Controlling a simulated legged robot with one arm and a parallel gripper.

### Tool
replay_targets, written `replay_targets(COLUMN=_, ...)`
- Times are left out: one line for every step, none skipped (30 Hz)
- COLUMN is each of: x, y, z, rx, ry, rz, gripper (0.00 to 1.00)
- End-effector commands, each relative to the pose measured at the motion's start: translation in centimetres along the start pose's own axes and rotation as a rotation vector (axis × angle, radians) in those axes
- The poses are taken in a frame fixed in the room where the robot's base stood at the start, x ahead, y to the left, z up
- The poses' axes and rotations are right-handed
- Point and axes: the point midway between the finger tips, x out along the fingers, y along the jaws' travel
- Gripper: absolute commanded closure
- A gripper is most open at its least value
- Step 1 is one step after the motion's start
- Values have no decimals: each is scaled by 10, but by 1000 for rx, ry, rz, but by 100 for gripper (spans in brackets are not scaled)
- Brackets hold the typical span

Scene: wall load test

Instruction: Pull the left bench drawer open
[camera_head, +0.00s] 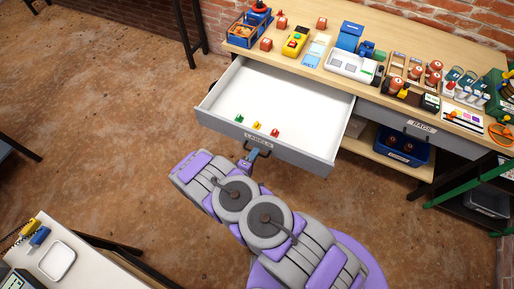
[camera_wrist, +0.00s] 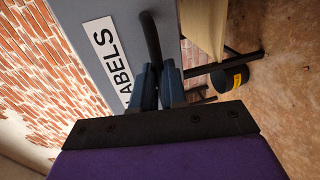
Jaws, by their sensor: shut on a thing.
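The left bench drawer (camera_head: 300,98) stands pulled well out from under the wooden bench in the head view. Its white inside shows, with a green, a yellow and a red small piece near the front. Its grey front carries a "LABELS" sign, which also shows in the wrist view (camera_wrist: 108,60). My gripper (camera_head: 252,155) is at the middle of the drawer front. In the wrist view my gripper's blue fingers (camera_wrist: 171,85) are shut on the dark drawer handle (camera_wrist: 151,42). The fingers hide part of the handle.
The bench top (camera_head: 400,30) holds several bins, tools and parts. The closed "BAGS" drawer (camera_head: 420,127) is to the right, above a shelf with a blue bin (camera_head: 402,146). A white table (camera_head: 75,275) stands at lower left. Open floor (camera_head: 110,130) lies left of the drawer.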

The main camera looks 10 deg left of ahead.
Motion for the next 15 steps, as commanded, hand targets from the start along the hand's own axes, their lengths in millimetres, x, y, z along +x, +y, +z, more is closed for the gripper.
replay_targets(x=-6, y=-4, z=2, rx=-6, ry=0, rz=-7, gripper=100)
replay_targets(x=-9, y=-5, z=2, rx=-6, ry=-1, rz=-7, gripper=100)
replay_targets(x=-12, y=-6, z=2, rx=-6, ry=-1, rz=-7, gripper=100)
replay_targets(x=-14, y=-6, z=2, rx=-6, ry=-1, rz=-7, gripper=100)
replay_targets(x=-15, y=-7, z=2, rx=-6, ry=-2, rz=-7, gripper=100)
replay_targets(x=-17, y=-7, z=2, rx=-6, ry=-3, rz=-7, gripper=100)
replay_targets(x=-18, y=-7, z=2, rx=-6, ry=-4, rz=-7, gripper=100)
replay_targets(x=-19, y=-8, z=2, rx=-6, ry=-4, rz=-7, gripper=100)
replay_targets(x=-20, y=-8, z=2, rx=-6, ry=-5, rz=-7, gripper=100)
replay_targets(x=-20, y=-8, z=2, rx=-6, ry=-5, rz=-7, gripper=100)
replay_targets(x=-20, y=-8, z=2, rx=-6, ry=-5, rz=-7, gripper=100)
replay_targets(x=-20, y=-8, z=2, rx=-6, ry=-5, rz=-7, gripper=100)
replay_targets(x=-20, y=-8, z=2, rx=-5, ry=-5, rz=-7, gripper=100)
replay_targets(x=-20, y=-8, z=2, rx=-5, ry=-6, rz=-7, gripper=100)
replay_targets(x=-20, y=-8, z=2, rx=-5, ry=-6, rz=-7, gripper=100)
